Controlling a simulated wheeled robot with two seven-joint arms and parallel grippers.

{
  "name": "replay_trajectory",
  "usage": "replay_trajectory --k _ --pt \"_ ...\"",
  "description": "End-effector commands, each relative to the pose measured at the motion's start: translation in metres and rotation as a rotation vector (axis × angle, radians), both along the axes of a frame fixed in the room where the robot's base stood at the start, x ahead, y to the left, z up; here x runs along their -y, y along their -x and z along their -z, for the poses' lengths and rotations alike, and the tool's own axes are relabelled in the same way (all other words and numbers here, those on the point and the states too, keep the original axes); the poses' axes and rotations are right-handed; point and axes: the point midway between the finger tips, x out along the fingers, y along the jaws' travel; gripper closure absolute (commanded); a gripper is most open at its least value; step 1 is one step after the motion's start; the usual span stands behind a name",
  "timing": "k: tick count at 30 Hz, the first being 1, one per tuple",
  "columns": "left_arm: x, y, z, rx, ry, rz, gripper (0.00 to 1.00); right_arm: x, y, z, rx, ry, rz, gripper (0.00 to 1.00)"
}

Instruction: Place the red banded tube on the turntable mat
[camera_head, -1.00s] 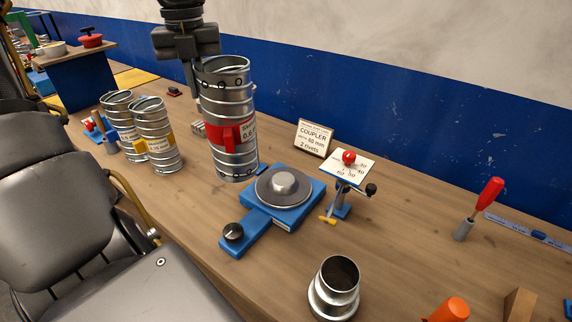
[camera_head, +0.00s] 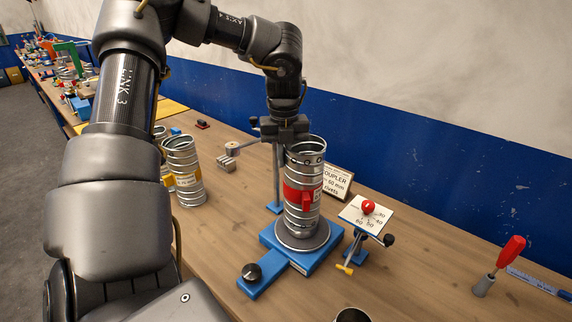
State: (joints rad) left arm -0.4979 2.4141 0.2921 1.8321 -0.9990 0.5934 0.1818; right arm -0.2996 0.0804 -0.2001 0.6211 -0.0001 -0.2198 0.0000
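The red banded tube (camera_head: 302,212), a ribbed silver metal duct with a red band and label, stands upright over the turntable mat (camera_head: 324,243). Its lower end hides the middle of the mat; I cannot tell whether it touches or hovers just above. The mat is a grey disc on a blue turntable base (camera_head: 275,246) with a black knob. My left gripper (camera_head: 290,142) is at the tube's top rim and appears shut on its wall; the fingertips are partly hidden. My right gripper is not in view.
A dial stand with a red ball (camera_head: 368,207) is close right of the turntable. The coupler card (camera_head: 337,183) is behind. A red-handled tool (camera_head: 507,256) stands far right.

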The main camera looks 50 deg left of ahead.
Motion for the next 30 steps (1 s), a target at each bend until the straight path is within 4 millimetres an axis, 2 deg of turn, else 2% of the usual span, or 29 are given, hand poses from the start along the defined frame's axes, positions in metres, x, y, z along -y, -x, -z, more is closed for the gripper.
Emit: replay_trajectory --k 6,14,25,30 --pt "0.002 -0.005 0.005 -0.001 0.002 0.001 1.0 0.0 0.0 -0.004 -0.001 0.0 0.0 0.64" --pt "0.002 -0.006 0.035 0.0 0.002 0.001 1.0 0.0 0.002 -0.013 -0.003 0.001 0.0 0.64" --pt "0.002 -0.006 0.041 0.002 0.001 0.0 1.0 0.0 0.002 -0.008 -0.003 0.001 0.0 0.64" --pt "0.002 -0.006 0.04 -0.001 0.001 0.0 0.75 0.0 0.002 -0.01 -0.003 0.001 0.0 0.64"
